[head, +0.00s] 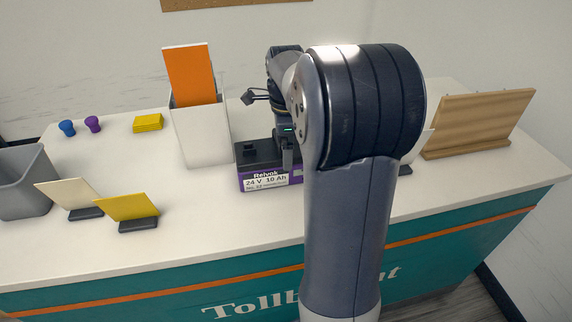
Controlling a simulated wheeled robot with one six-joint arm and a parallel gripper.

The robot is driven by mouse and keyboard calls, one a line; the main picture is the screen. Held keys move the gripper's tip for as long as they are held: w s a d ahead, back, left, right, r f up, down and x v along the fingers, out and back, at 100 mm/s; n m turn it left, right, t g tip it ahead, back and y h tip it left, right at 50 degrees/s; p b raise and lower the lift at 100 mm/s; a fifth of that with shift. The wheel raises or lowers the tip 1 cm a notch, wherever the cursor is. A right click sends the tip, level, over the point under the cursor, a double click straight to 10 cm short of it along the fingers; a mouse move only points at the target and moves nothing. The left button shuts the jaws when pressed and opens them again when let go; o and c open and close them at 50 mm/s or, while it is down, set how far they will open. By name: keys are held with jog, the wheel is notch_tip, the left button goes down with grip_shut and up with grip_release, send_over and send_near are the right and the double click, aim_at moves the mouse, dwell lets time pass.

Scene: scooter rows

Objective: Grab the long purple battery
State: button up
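The purple battery (256,180) has a black top and a white label reading 24 V 10 Ah. It lies on the white counter, just left of my upright arm link. My gripper (287,155) points down at the battery's right part. One dark finger shows there, overlapping the battery's upper edge in the picture. The other finger is not clearly visible, so I cannot tell whether the gripper is open or shut, or whether it touches the battery. My arm hides the battery's right end.
A white holder (203,138) with an orange card stands behind and left of the battery. Yellow (131,207) and cream (68,193) cards on stands, a grey bin (24,183) and a yellow pad (148,122) are at left. A wooden board (477,122) stands at right. The counter front is clear.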

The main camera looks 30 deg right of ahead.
jog(key=f, duration=0.1)
jog(key=s+f, duration=0.1)
jog(key=shift+a+f+g, duration=0.1)
jog(key=shift+f+g, duration=0.2)
jog(key=shift+f, duration=0.05)
jog(key=shift+w+f, duration=0.1)
jog(key=shift+f, duration=0.05)
jog(key=c, duration=1.8)
jog(key=shift+c, duration=1.3)
jog(key=shift+r, duration=0.5)
grip_shut()
notch_tip(320, 180, up, 10)
jog(key=shift+w+d+f, duration=0.2)
jog(key=shift+w+f, duration=0.05)
jog(key=shift+w, duration=0.1)
